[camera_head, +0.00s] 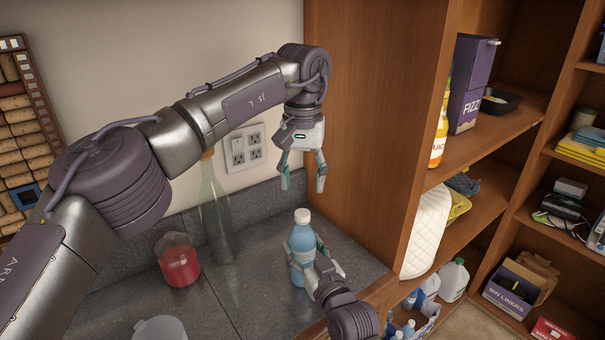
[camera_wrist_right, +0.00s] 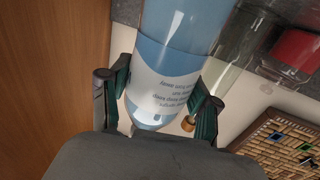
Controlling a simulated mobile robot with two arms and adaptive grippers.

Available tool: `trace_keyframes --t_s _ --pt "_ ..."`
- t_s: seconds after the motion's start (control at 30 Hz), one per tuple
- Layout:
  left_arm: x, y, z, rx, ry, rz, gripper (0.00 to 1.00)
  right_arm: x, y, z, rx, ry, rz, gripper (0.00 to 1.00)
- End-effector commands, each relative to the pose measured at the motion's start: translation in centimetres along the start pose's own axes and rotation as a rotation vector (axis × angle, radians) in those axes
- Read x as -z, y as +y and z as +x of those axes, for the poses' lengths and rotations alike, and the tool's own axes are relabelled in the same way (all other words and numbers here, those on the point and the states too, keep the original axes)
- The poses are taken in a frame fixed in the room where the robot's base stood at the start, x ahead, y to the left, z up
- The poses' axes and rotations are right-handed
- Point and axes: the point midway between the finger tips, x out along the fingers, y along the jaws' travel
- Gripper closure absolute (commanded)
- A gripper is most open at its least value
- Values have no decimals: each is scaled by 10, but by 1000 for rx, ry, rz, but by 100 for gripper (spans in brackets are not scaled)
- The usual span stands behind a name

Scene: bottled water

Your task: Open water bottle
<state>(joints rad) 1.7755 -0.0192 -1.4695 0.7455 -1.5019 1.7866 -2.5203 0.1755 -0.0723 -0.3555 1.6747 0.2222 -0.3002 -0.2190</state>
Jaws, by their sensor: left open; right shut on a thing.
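A blue water bottle (camera_head: 301,258) with a white cap (camera_head: 302,215) stands upright at the counter's right end. My right gripper (camera_head: 308,258) is shut around the bottle's body. In the right wrist view the bottle (camera_wrist_right: 175,65) sits between the two fingers of my right gripper (camera_wrist_right: 160,100), its pale printed label showing. My left gripper (camera_head: 303,180) is open and empty, fingers pointing down, above the cap and apart from it.
A tall clear bottle (camera_head: 216,215) and a red jar (camera_head: 180,265) stand left on the grey counter (camera_head: 255,290). A wooden shelf panel (camera_head: 370,120) rises close to the right. Shelves beyond hold a juice bottle (camera_head: 440,130) and boxes.

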Motion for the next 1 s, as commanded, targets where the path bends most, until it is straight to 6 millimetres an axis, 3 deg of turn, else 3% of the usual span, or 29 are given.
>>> trace_keyframes --t_s 0.4,0.83,1.0 --pt "0 0 61 0 -2 -4 44 -2 0 0 0 -6 1 100" --pt "0 0 71 0 -1 -5 44 -3 0 0 0 -6 0 100" --pt "0 0 71 0 -1 -5 72 -3 0 0 0 -6 0 100"
